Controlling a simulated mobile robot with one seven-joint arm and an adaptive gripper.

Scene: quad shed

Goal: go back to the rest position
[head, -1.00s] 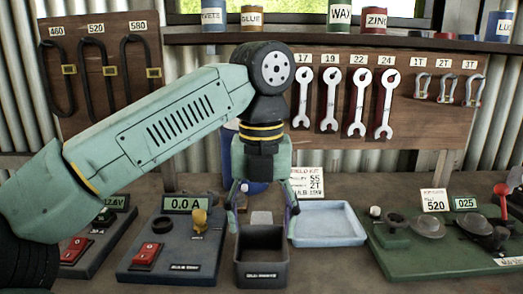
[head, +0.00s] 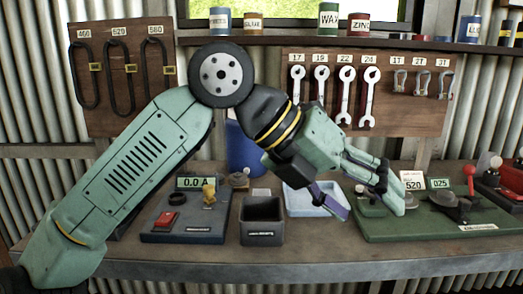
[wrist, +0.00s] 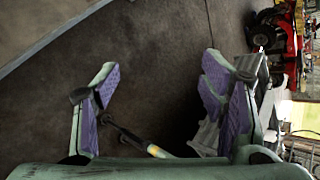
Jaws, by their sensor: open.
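My gripper (head: 368,203) is open and empty in the head view. It is raised in front of the workbench and tilted toward the lower right. In the head view it covers part of the blue tray and the left end of the green board.
The bench (head: 300,262) holds a dark open bin (head: 262,228), a light blue tray (head: 300,200), a meter panel (head: 160,232) and a green board (head: 430,228). Wrenches (head: 345,95) hang behind. A red vehicle (wrist: 268,30) shows in the wrist view.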

